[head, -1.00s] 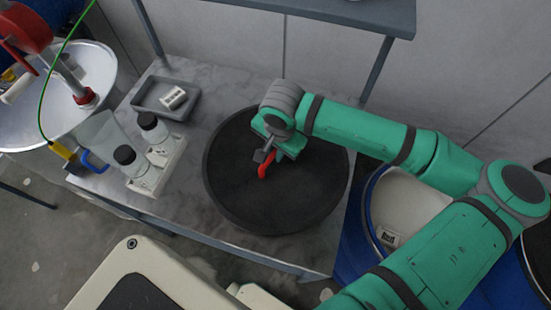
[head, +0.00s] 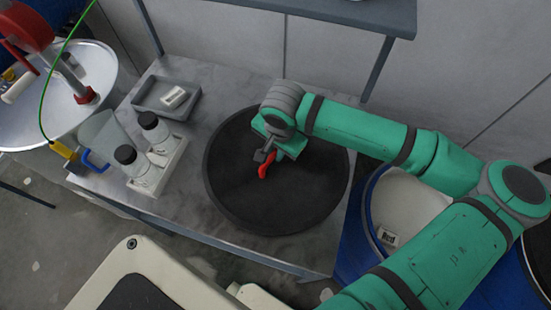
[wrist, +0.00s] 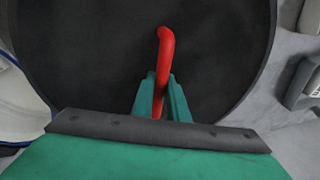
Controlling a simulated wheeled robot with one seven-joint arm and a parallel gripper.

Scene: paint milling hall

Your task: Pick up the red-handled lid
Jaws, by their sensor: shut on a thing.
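The lid (head: 280,200) is a large round black disc with a red handle (head: 266,166). In the head view it lies at the right part of the grey metal table. It also fills much of the wrist view (wrist: 80,60), where its red handle (wrist: 164,50) stands between two green fingers. My gripper (wrist: 160,100) is shut on the red handle, with the handle's bent end sticking out past the fingertips. In the head view my gripper (head: 268,155) is over the lid's middle and hides part of it. I cannot tell whether the lid touches the table.
On the table (head: 205,95), a white holder (head: 158,180) with two dark-capped jars and a grey tray (head: 166,97) with a small white item stand left of the lid. A blue drum (head: 350,250) stands close at the right. A shelf (head: 350,14) overhangs behind.

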